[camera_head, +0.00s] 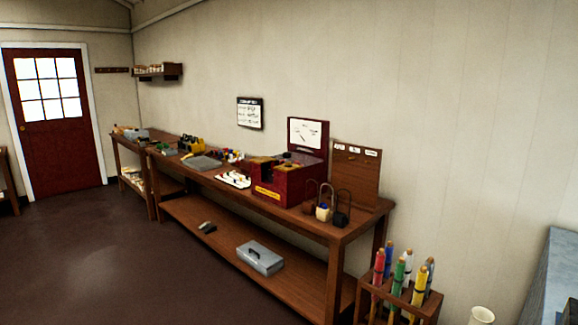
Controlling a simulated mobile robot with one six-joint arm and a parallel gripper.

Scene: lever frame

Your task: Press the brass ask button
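A dark red lever frame (291,187) stands on the wooden workbench (368,212), right of the middle of the view. It has a yellow label strip on its front, brass-coloured patches on top and a raised back panel with a white diagram (305,133). I cannot make out a brass ask button at this distance. My gripper is not in view.
Several padlocks stand at the bench's right end, before an upright wooden board (355,172). A rack of coloured tubes (400,287) stands on the floor at the lower right. A grey toolbox (260,257) lies on the lower shelf. The floor (95,260) at left is clear.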

